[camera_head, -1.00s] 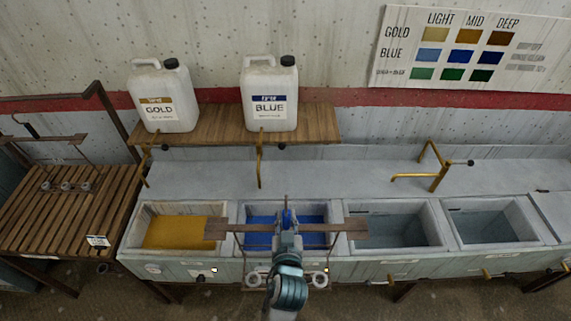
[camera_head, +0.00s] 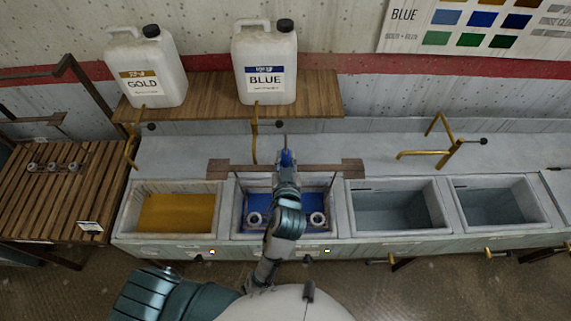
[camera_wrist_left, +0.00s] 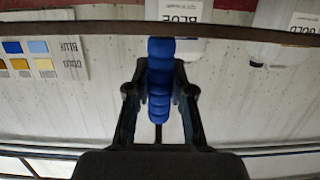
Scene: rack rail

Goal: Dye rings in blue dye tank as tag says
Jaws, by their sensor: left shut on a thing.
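My left gripper (camera_head: 286,163) is shut on the blue ribbed grip (camera_wrist_left: 160,80) of a carrier. Its brown bar (camera_head: 230,168) spans level above the back of the blue dye tank (camera_head: 234,212). White rings (camera_head: 317,219) hang from it, two showing, left and right of my arm, within the tank's outline. I cannot tell whether they touch the dye. My arm hides the middle of the tank. A small white tag (camera_head: 89,226) is on the slatted bench at left; its writing is too small to read. The right gripper is not in view.
A gold dye tank (camera_head: 131,210) stands left of the blue one, and two grey tanks (camera_head: 355,230) stand right. Brass taps (camera_head: 254,140) rise behind. GOLD (camera_head: 146,85) and BLUE (camera_head: 265,90) jugs stand on a shelf (camera_head: 200,105). Another carrier with several rings (camera_head: 52,167) is on the bench.

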